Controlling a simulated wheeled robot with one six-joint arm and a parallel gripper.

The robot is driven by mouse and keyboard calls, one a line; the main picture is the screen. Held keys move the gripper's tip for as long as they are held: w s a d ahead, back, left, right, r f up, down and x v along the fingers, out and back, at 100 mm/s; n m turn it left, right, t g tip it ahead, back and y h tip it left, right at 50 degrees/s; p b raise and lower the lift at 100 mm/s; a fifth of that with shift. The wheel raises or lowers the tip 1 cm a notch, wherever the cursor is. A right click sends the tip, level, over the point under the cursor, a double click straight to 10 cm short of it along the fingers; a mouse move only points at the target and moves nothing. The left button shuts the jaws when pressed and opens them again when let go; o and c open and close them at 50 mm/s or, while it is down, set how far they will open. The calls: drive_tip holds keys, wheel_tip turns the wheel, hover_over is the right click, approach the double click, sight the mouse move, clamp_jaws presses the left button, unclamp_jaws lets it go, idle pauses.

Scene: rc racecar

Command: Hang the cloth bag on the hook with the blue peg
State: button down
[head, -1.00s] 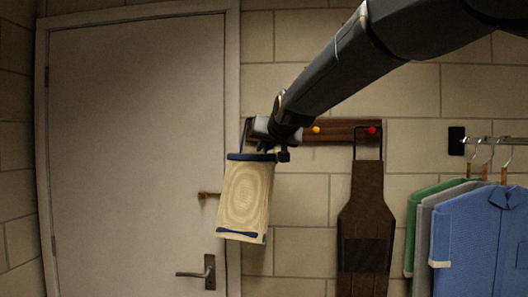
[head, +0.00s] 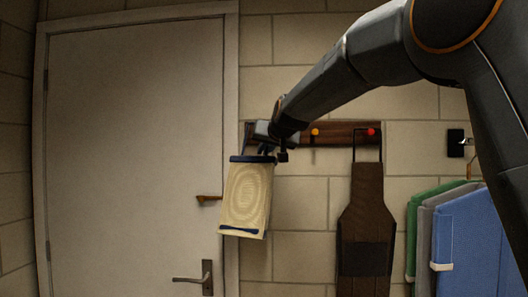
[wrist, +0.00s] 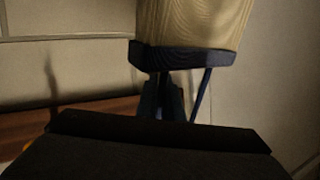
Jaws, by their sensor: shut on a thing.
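The cloth bag (head: 246,200) is cream with a wood-grain-like pattern and dark blue bands. It hangs below my gripper (head: 266,148) in the head view, in front of the wall beside the door frame. My gripper is shut on the bag's dark blue strap; the bag (wrist: 195,22) and its strap (wrist: 201,92) also show in the wrist view. The dark wooden hook rail (head: 341,133) is on the wall behind my gripper. Its yellow peg (head: 315,132) and red peg (head: 371,132) show. No blue peg is visible; the rail's left part is hidden behind my gripper.
A dark brown apron (head: 366,215) hangs under the red peg. Green, grey and blue garments (head: 470,235) hang at the right, partly behind my arm. A closed door (head: 135,150) with a handle (head: 206,278) fills the left. A small brown wooden piece (head: 208,198) sticks out near the bag.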

drive_tip(key=shift+w+f+b, duration=0.45)
drive_tip(key=shift+w+b, duration=0.05)
drive_tip(key=shift+w, duration=0.3)
drive_tip(key=shift+w+f+b, duration=0.4)
drive_tip(key=shift+w+b, duration=0.05)
drive_tip(key=shift+w, duration=0.35)
drive_tip(key=c, duration=1.8)
unclamp_jaws()
drive_tip(key=shift+b+v, duration=1.5)
drive_tip(key=shift+v, duration=2.4)
drive_tip(key=shift+d+f, duration=0.1)
